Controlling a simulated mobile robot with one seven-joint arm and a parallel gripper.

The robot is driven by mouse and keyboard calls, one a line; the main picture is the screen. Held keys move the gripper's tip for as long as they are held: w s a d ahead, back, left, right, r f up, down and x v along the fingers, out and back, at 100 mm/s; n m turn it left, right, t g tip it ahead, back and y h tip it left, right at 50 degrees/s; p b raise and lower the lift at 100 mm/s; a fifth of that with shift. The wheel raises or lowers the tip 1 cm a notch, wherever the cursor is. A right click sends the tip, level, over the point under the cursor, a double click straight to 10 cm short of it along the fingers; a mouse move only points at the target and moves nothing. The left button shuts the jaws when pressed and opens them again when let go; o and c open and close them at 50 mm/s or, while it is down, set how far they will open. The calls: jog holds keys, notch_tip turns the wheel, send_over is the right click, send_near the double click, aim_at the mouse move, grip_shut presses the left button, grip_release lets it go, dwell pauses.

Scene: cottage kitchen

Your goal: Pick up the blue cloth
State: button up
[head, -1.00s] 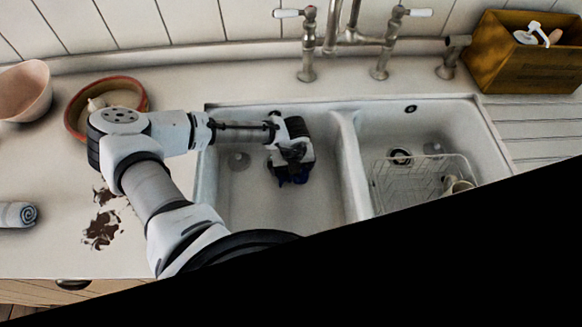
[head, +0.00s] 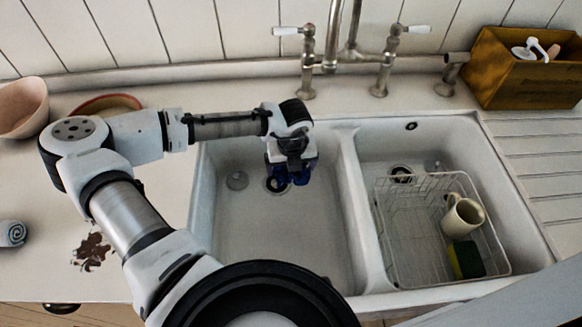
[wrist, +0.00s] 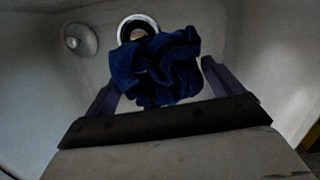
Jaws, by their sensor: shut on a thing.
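The blue cloth (wrist: 155,68) is a crumpled dark blue bundle between the two fingers of my gripper (wrist: 160,85) in the wrist view. My gripper is shut on it. In the head view my gripper (head: 291,176) points down over the left sink basin (head: 285,235), and a little of the blue cloth (head: 281,178) shows at the fingers. The cloth hangs near the round drain (wrist: 137,27), which shows just beyond it in the wrist view. The lower part of the cloth is partly hidden by the gripper in the head view.
The right basin holds a wire rack (head: 410,245) with a cream mug (head: 463,217) and a sponge (head: 466,259). A divider (head: 358,200) parts the basins. Taps (head: 345,60) stand behind. A wooden crate (head: 520,75) is at back right, a pink bowl (head: 22,105) at far left.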

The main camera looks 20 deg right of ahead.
jog(key=shift+r+p, duration=1.3)
jog(key=shift+r, duration=6.15)
